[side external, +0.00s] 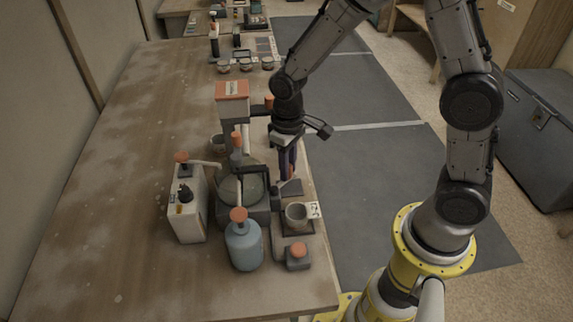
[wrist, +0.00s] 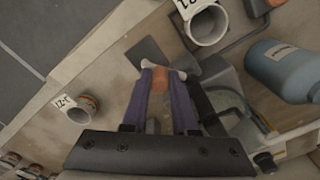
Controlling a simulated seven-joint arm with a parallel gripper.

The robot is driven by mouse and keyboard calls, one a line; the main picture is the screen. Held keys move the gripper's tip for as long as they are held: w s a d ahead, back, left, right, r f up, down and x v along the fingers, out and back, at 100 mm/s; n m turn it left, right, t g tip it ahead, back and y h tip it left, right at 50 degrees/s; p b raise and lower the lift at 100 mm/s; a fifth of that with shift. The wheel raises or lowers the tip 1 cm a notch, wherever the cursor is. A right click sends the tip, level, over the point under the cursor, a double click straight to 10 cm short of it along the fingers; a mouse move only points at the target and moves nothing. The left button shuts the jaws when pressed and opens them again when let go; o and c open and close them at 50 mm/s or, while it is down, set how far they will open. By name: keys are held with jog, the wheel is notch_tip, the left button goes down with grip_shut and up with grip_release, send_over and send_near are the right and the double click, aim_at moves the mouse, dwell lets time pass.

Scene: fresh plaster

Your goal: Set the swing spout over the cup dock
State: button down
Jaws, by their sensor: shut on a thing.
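My gripper (side external: 287,172) points down beside the grey mixing machine (side external: 257,208), just behind the grey cup (side external: 297,214). In the wrist view its purple fingers (wrist: 166,92) are closed around an orange piece (wrist: 160,78), which seems to be the swing spout's grip. A pale rounded end (wrist: 185,67) shows at the fingertips; most of the spout is hidden. The cup also shows in the wrist view (wrist: 207,25), apart from the fingers. It stands upright on a dark base (side external: 300,232), apparently the cup dock, by a white label. A dark flat plate (side external: 292,187) lies between gripper and cup.
A blue bottle (side external: 244,246) and a white pump canister (side external: 187,215) crowd the machine's front and left. A small box with an orange button (side external: 298,257) sits in front of the cup. An orange-topped unit (side external: 232,91) stands behind. The table's left side is clear.

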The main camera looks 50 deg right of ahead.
aim_at(294, 176)
jog(key=s+m, duration=0.1)
jog(key=m, duration=0.2)
jog(key=s+a+m, duration=0.1)
jog(key=m, duration=0.2)
jog(key=s+m, duration=0.1)
jog(key=m, duration=0.1)
jog(key=shift+a+r+m, duration=0.1)
jog(key=shift+a+m, duration=0.25)
jog(key=shift+m, duration=0.05)
jog(key=m, duration=0.1)
jog(key=a+m, duration=0.1)
jog(key=m, duration=0.2)
jog(key=shift+s+a, duration=0.25)
jog(key=shift+s, duration=0.1)
jog(key=shift+s+a+m, duration=0.1)
jog(key=shift+a+m, duration=0.25)
jog(key=shift+m, duration=0.6)
jog(key=shift+a+m, duration=0.35)
jog(key=shift+m, duration=0.6)
jog(key=c, duration=0.7)
grip_release()
notch_tip(294, 176, up, 14)
jog(key=shift+f, duration=0.15)
